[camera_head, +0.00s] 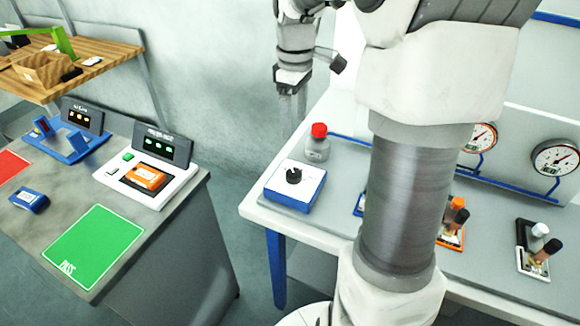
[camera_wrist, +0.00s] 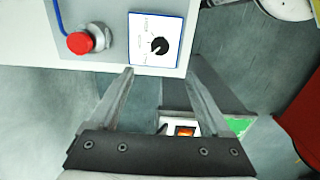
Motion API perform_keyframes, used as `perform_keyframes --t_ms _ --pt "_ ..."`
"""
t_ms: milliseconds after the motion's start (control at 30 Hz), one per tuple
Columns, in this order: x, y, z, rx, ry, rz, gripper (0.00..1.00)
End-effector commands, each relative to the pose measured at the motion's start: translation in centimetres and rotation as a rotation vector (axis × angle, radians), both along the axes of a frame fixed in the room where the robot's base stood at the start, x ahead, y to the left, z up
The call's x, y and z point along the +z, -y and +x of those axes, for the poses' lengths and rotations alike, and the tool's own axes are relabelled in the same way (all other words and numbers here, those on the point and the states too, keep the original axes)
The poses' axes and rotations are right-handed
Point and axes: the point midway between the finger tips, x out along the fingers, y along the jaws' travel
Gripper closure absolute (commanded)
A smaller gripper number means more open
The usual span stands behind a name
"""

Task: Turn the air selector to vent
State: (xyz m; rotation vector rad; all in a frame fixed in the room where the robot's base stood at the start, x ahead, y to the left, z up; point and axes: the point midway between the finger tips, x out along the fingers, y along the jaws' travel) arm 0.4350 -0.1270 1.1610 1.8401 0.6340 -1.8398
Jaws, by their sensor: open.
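The air selector is a white box with a blue base (camera_head: 297,186) and a black round knob (camera_head: 293,175) on top. It stands at the left front corner of the white table. In the wrist view the selector box (camera_wrist: 144,27) lies just beyond the fingertips, with its black knob (camera_wrist: 158,46) near the middle; the lettering around it is too small to read. My gripper (camera_head: 291,100) hangs above the floor gap, left of and higher than the selector. In the wrist view my gripper (camera_wrist: 160,72) has its fingers spread apart with nothing between them.
Several small fixtures and a gauge (camera_head: 555,158) are farther right on the white table (camera_head: 262,212). A grey bench with a green pad (camera_head: 93,244) and an orange-topped device (camera_head: 145,178) stands at left.

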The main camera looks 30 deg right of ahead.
Motion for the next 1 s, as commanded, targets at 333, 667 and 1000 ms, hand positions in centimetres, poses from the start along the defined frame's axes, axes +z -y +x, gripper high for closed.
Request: perform_keyframes --t_ms 333,667,1000 --pt "-7.8 -0.1 -0.1 0.001 -0.005 0.001 0.18" --pt "-13.8 0.0 -0.1 0.001 -0.002 0.000 0.18" --pt "-15.5 0.0 -0.1 0.000 0.000 -0.001 0.18"
